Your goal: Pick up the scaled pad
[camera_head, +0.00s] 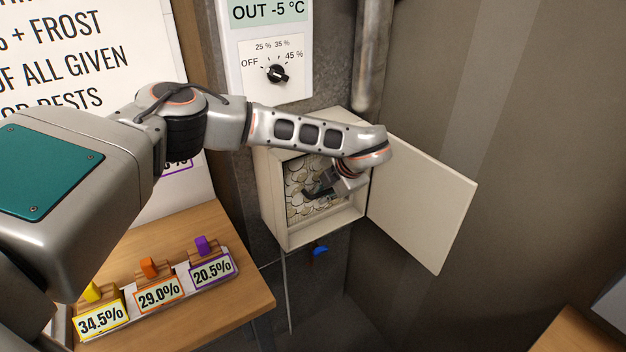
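The scaled pad (296,205) shows as a pale surface of overlapping round scales inside an open wall box (278,222). It fills much of the box opening, and my arm and gripper hide part of it. My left arm comes in from the left, and my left gripper (312,193) is at the mouth of the box, in front of the scaled surface. One dark finger shows against the scales. I cannot tell whether it touches them or whether the fingers are apart. My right gripper is not in view.
The box door (420,195) stands open to the right. A dial panel (270,70) and a pipe (372,55) are above. A wooden table (215,310) at lower left holds yellow, orange and purple pieces with percentage labels (158,293). A blue valve handle (320,251) is below the box.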

